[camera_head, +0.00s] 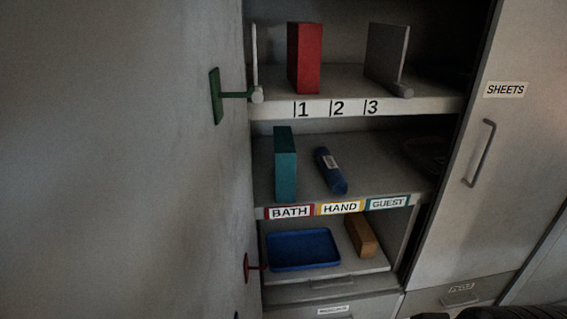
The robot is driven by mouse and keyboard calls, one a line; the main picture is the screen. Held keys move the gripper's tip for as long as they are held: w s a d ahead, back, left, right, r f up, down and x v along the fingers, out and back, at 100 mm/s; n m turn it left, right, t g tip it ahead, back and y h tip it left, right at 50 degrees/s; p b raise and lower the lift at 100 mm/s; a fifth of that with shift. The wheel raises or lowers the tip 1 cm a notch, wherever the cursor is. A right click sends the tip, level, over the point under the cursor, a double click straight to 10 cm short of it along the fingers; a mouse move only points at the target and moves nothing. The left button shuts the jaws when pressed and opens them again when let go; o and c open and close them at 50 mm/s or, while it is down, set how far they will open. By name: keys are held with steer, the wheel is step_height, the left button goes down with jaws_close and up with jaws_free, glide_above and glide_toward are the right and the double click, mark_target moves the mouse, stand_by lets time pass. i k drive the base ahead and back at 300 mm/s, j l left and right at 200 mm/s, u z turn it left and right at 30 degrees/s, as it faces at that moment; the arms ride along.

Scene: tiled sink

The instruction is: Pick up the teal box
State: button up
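The teal box (285,164) stands upright on the middle shelf, at its left end above the BATH label. No gripper fingers show in this view. Only dark shapes cut off at the bottom right edge are visible, and I cannot tell what they are.
The upper shelf (428,105) holds a red box (304,57) and a grey divider (386,54). Below are a blue tray (303,249) and a wooden block (361,237). A green bracket (216,97) juts out at left. The SHEETS door (517,170) is closed at right.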

mark_target(285, 148)
steer(key=i+l, duration=0.1)
steer(key=l, duration=0.2)
steer(key=i+l, duration=0.1)
steer(key=l, duration=0.2)
steer(key=i+l, duration=0.15)
steer(key=l, duration=0.15)
steer(key=i+j+u, duration=0.1)
steer(key=u, duration=1.7)
steer(key=i+u, duration=0.25)
steer(key=i, duration=0.1)
